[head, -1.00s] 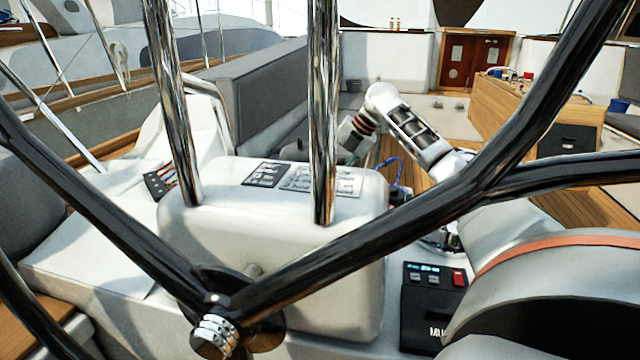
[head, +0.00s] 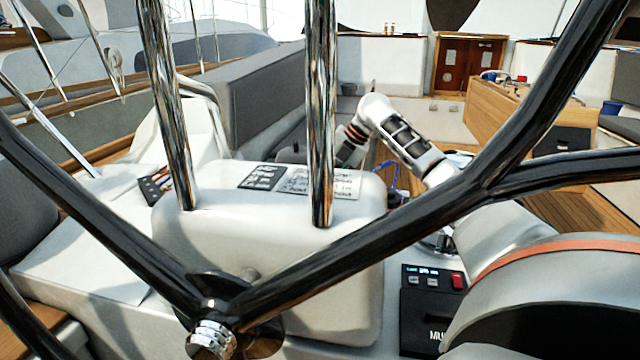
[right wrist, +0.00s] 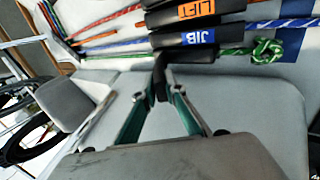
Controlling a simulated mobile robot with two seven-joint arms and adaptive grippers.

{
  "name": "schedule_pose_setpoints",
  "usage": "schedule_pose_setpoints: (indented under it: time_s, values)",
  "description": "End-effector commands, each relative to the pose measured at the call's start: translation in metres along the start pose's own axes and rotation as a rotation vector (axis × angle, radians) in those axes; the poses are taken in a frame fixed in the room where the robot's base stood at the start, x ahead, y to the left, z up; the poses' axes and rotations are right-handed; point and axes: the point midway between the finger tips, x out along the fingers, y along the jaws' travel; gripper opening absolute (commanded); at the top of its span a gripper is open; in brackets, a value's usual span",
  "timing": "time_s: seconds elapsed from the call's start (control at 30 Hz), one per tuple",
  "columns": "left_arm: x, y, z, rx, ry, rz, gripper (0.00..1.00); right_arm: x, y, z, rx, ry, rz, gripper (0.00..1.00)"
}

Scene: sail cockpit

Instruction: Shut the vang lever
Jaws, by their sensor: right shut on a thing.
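My right gripper (right wrist: 160,80) has its green-sided fingers closed together at the tips on a dark, narrow piece, which looks like the end of a black lever. No label shows on that piece, so I cannot read it as the vang lever. Beside it, in the right wrist view, lie a black lever with a blue JIB label (right wrist: 186,38) and one with an orange LIFT label (right wrist: 184,11). In the head view my right arm reaches behind the white pedestal, and its gripper is hidden there. My left gripper is not in view.
Coloured ropes run past the levers, with a green knotted rope (right wrist: 266,50) at the right. In the head view the black steering wheel (head: 213,310), chrome posts (head: 320,120) and white pedestal (head: 290,250) stand in front. A wooden table (head: 520,115) is at the right.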

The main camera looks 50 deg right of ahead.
Motion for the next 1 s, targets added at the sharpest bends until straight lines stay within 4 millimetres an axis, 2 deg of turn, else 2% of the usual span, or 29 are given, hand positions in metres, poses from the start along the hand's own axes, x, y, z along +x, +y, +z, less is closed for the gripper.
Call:
schedule_pose_setpoints:
  time_s: [0.27, 1.0]
  values:
    - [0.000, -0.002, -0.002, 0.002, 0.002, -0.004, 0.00, 0.000, -0.012, 0.000, 0.002, 0.001, 0.062, 0.00]
    - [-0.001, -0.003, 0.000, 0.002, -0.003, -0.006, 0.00, 0.009, -0.060, -0.001, 0.004, 0.003, 0.426, 0.00]
